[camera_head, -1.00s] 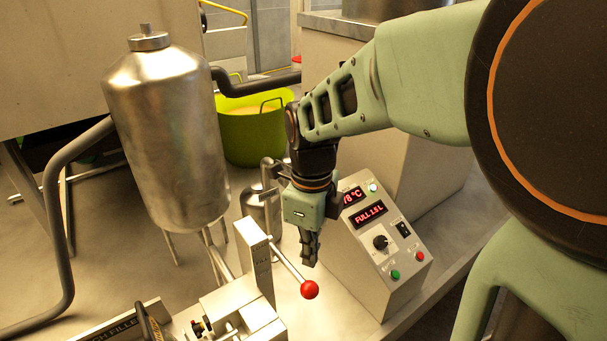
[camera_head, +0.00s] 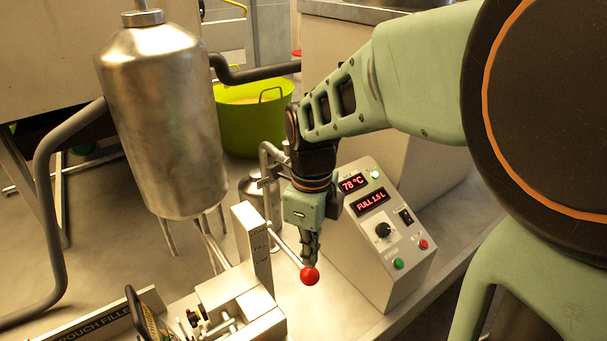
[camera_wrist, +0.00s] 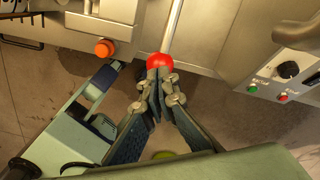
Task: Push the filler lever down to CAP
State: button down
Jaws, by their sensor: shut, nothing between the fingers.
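The filler lever is a thin metal rod (camera_head: 287,250) ending in a red ball knob (camera_head: 310,276). It comes out of an upright lettered plate (camera_head: 254,247) and slopes down to the right. My gripper (camera_head: 311,262) points down with its fingers shut and empty, its tips at the top of the red knob. In the wrist view the knob (camera_wrist: 160,61) sits right at the tips of my gripper (camera_wrist: 160,88); they seem to touch it, though a small gap cannot be ruled out. The plate's small lettering is hard to read, with CAP apparently lowest.
A control box (camera_head: 383,235) with red displays reading 78 °C and FULL 1.5 L stands right of my gripper. A steel tank (camera_head: 160,120) stands at the left, a green tub (camera_head: 250,128) behind. The filler base (camera_head: 235,305) lies below the plate.

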aim_at(309, 270)
jog(key=shift+f+b, duration=2.2)
jog(key=shift+f, duration=0.25)
jog(key=shift+w+a+f+b, duration=0.15)
jog(key=shift+f+b, duration=0.25)
jog(key=shift+f, duration=0.3)
jog(key=shift+w+a+f+b, duration=0.1)
jog(key=shift+w+f+b, duration=0.2)
jog(key=shift+f, duration=0.45)
jog(key=shift+w+a+f+b, duration=0.1)
jog(key=shift+f+b, duration=0.35)
jog(key=shift+f, duration=0.25)
jog(key=shift+r, duration=0.1)
notch_tip(309, 270, up, 10)
jog(key=p, duration=1)
jog(key=shift+r, duration=0.1)
